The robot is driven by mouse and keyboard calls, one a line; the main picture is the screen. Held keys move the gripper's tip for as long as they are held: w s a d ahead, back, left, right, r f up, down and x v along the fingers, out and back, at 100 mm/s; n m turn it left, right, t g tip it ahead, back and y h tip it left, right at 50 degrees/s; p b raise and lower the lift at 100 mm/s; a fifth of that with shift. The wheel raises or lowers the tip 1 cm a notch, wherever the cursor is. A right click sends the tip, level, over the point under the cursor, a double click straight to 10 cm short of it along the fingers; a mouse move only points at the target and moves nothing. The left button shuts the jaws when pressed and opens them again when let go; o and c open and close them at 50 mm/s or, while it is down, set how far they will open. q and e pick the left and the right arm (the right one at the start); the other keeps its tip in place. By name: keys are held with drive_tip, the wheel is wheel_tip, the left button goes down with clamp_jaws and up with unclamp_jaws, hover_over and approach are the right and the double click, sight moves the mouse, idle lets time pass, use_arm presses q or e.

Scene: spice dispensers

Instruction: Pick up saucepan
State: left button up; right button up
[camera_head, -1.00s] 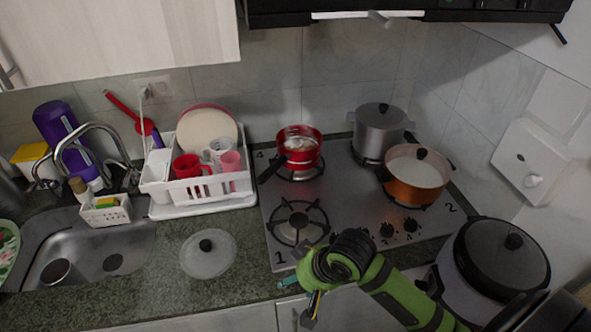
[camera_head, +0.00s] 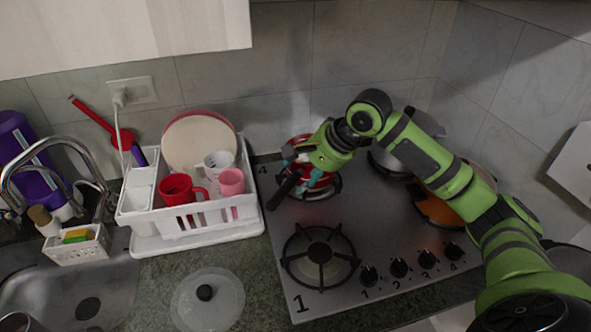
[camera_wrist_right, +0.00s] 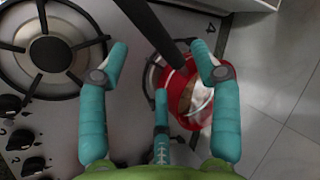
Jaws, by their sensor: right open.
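The red saucepan (camera_wrist_right: 178,88) sits on the back left burner, marked 4, in the head view. Its black handle (camera_head: 284,192) points toward the front left. My right gripper (camera_head: 310,178) is over the saucepan and hides much of it. In the wrist view its teal fingers are spread apart and empty. The dark handle (camera_wrist_right: 152,30) shows between the two upper fingertips, and the red pan body lies below the right-hand finger. I cannot tell whether a finger touches the pan. My left gripper is not in view.
A steel pot (camera_head: 384,160) and an orange pot (camera_head: 436,210) stand to the right, partly behind my right arm. The front left burner (camera_head: 320,257) is empty. A white dish rack (camera_head: 215,228) with cups stands left of the hob. A glass lid (camera_head: 208,302) lies on the counter.

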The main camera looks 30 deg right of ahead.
sight(292, 184)
drive_tip(key=shift+f, duration=0.55)
drive_tip(key=shift+p+x, duration=0.5)
drive_tip(key=shift+x, duration=0.55)
drive_tip(key=p+x, duration=0.1)
drive_tip(key=x, duration=0.1)
drive_tip(key=shift+w+a+f, duration=0.1)
drive_tip(key=shift+w+f, duration=0.05)
drive_tip(key=shift+f, duration=0.15)
drive_tip(key=shift+x, duration=0.8)
drive_tip(key=shift+w, duration=0.1)
clamp_jaws()
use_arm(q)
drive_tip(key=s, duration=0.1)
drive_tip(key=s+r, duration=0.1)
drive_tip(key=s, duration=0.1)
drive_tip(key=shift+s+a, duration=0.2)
use_arm(e)
drive_tip(key=shift+w+r, duration=0.1)
drive_tip(key=shift+r, duration=0.05)
